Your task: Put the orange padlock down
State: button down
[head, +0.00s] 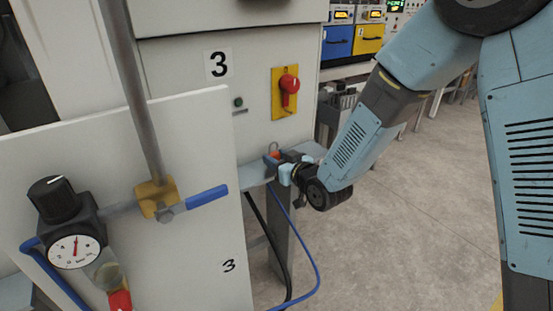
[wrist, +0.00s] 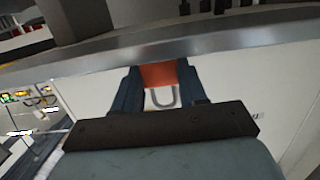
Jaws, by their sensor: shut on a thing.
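The orange padlock (wrist: 158,75) sits between the two dark blue fingers of my gripper (wrist: 162,86) in the wrist view, its grey shackle towards the palm. My gripper is shut on it. In the head view the padlock (head: 274,154) shows as a small orange patch at my gripper (head: 277,158), over a narrow grey ledge (head: 254,172) on the front of the machine. I cannot tell whether the padlock touches the ledge. The fingers hide its sides.
A red rotary switch on a yellow plate (head: 286,92) is above the ledge. A white panel (head: 170,215) with a gauge (head: 75,250), a blue-handled valve (head: 205,197) and a pole stands at left. Blue and black hoses hang below the ledge. Floor at right is clear.

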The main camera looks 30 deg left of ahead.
jog(key=c, duration=0.6)
grip_release()
jog(key=shift+r, duration=0.1)
